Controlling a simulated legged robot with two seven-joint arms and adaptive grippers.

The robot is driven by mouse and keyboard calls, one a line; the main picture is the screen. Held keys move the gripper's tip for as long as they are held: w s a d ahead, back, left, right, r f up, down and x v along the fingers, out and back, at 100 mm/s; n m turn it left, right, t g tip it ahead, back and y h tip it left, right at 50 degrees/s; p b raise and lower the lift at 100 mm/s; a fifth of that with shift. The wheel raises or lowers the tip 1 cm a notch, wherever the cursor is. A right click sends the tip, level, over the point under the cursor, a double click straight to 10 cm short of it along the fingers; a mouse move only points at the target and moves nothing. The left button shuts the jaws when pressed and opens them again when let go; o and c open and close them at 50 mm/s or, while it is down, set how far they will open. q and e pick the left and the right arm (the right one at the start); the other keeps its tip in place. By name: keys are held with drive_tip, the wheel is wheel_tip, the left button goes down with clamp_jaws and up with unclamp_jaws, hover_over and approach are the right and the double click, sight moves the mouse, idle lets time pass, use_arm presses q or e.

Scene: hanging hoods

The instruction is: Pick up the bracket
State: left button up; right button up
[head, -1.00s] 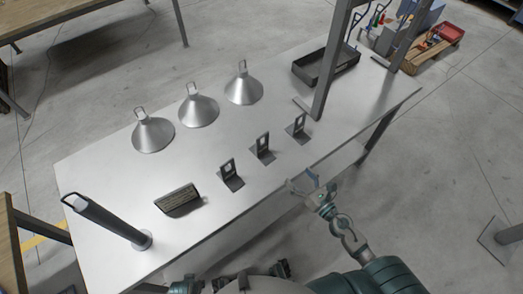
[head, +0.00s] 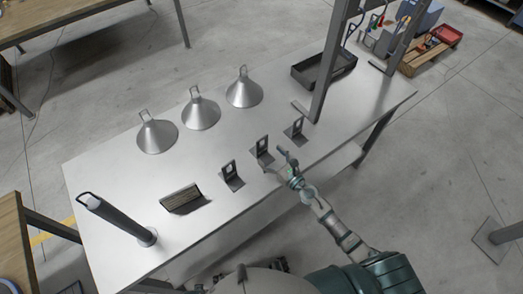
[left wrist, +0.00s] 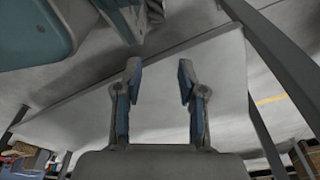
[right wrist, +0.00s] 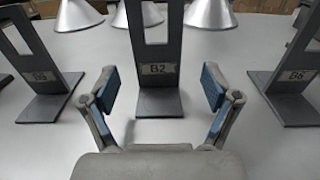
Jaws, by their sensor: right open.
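Three dark grey upright brackets with flat feet stand in a row on the table: a left one (head: 231,176), a middle one (head: 262,151) and a right one (head: 297,131). My right gripper (head: 277,160) is open and empty just in front of the middle bracket. In the right wrist view, the bracket labelled B2 (right wrist: 158,85) stands between and beyond the open fingers (right wrist: 160,88), apart from them. A bracket labelled B6 (right wrist: 295,75) is at right; the left bracket's label (right wrist: 45,76) is hard to read. My left gripper (left wrist: 159,80) is open and empty.
Three silver cone hoods (head: 200,113) stand behind the brackets on the grey table (head: 120,185). A dark ribbed block (head: 181,198) and a tilted dark cylinder (head: 118,220) are at left. A dark tray (head: 325,70) and a post (head: 332,65) are at the back right.

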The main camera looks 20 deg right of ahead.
sight(263, 149)
drive_tip(key=x, duration=0.4)
drive_tip(key=shift+w+a+f, duration=0.15)
drive_tip(key=shift+w+a, duration=0.1)
drive_tip(key=shift+w, duration=0.1)
drive_tip(key=c, duration=1.5)
drive_tip(key=shift+c, duration=0.8)
drive_tip(key=shift+r+p, duration=0.25)
drive_tip(key=shift+p, duration=0.1)
